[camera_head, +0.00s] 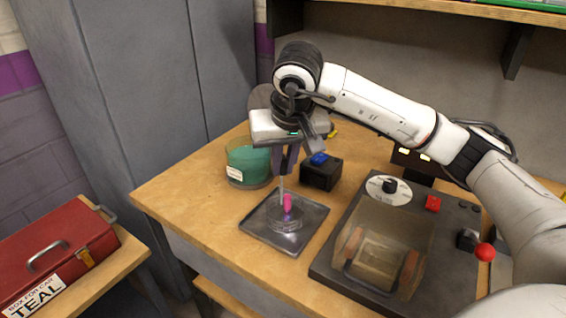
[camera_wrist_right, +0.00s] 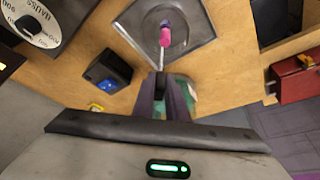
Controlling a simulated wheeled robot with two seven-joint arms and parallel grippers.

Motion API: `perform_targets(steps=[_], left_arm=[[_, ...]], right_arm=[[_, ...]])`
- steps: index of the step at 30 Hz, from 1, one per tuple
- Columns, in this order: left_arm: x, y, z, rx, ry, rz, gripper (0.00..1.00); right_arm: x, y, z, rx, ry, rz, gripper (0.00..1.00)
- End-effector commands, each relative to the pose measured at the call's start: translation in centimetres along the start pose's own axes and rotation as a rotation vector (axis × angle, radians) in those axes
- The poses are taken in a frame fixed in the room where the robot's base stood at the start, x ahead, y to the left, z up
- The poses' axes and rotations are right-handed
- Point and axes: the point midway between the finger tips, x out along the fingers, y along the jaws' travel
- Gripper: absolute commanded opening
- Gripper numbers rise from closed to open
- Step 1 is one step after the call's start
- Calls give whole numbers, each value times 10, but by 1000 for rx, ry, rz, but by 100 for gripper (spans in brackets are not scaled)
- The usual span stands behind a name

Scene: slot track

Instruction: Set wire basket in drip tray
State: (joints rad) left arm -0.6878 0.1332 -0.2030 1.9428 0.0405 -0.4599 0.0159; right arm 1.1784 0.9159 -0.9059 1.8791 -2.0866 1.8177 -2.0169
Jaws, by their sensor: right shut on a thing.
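The wire basket (camera_head: 285,222) is a small round basket with a tall thin handle and a pink item (camera_head: 288,203) in it. It shows within the outline of the square dark metal drip tray (camera_head: 257,226); whether its base touches the tray is hard to tell. My right gripper (camera_head: 284,172) points down above the tray, shut on the top of the handle. In the right wrist view the gripper fingers (camera_wrist_right: 166,92) are together, with the handle and pink item (camera_wrist_right: 166,38) beyond them over the tray (camera_wrist_right: 203,28). My left gripper is not in view.
A teal container (camera_head: 247,166) stands behind and left of the tray. A black box with a blue button (camera_head: 320,172) is behind right. A machine with a clear cover (camera_head: 385,245), dial and red-knobbed lever (camera_head: 484,252) is at right. A red toolbox (camera_head: 55,255) sits on a separate surface.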

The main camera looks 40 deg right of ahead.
Motion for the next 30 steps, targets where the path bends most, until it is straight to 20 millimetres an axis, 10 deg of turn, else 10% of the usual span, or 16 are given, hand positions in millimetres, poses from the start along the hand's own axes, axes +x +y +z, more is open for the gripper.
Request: perform_targets(steps=[10,15,30], left_arm=[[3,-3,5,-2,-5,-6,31],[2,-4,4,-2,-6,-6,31],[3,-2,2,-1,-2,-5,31]], right_arm=[[3,0,1,1,2,-1,0],[2,0,1,1,1,-1,34],[-26,0,0,-1,6,-2,34]])
